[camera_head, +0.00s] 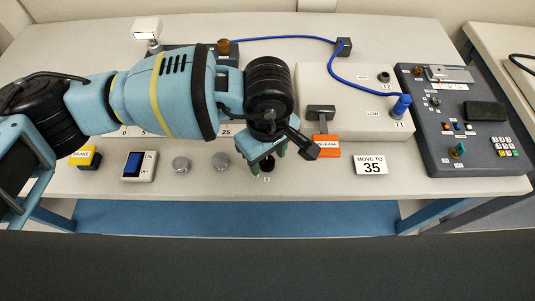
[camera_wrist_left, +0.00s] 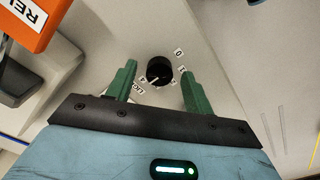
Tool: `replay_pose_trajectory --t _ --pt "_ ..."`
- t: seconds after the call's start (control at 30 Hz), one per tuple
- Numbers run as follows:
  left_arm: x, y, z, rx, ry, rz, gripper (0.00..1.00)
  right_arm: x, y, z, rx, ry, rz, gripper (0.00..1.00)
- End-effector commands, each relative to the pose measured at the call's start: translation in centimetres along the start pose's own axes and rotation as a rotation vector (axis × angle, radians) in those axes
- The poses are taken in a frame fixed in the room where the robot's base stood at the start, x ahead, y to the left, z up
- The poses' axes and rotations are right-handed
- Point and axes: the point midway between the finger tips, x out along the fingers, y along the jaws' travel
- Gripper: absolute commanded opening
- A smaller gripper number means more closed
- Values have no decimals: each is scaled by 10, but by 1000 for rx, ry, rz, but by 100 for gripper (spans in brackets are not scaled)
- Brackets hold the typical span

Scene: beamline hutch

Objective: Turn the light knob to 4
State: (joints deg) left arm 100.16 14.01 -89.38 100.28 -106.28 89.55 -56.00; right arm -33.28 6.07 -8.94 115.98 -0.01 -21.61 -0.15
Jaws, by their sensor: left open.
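The light knob (camera_wrist_left: 160,70) is a small round black knob on the pale panel, with numbers around it and a partly covered label beside it. A 0 and a 4 are readable. A pale mark shows at its lower edge, but I cannot tell exactly which number it points to. In the head view the knob (camera_head: 267,164) is partly hidden under my left gripper (camera_head: 268,158). My left gripper also shows in the wrist view (camera_wrist_left: 157,88), its green fingers open on either side of the knob, with visible gaps. My right gripper is not in view.
An orange release lever (camera_head: 326,146) stands close to the right of my left gripper. Two grey knobs (camera_head: 181,164) and a blue rocker switch (camera_head: 134,164) lie to the left. A "MOVE TO 35" card (camera_head: 370,165) and a dark control box (camera_head: 447,161) are farther right.

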Motion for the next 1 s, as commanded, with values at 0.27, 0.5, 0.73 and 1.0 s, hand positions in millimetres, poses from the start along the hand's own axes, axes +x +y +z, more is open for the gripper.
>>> replay_pose_trajectory --t 0.27,0.5,0.73,1.0 --pt "-43 1 -1 0 3 4 52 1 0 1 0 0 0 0" --pt "-69 0 -1 0 1 1 52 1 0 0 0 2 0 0" --pt "-74 0 -1 0 2 0 52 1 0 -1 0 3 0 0" --pt "-73 0 0 0 1 0 52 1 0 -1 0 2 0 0"
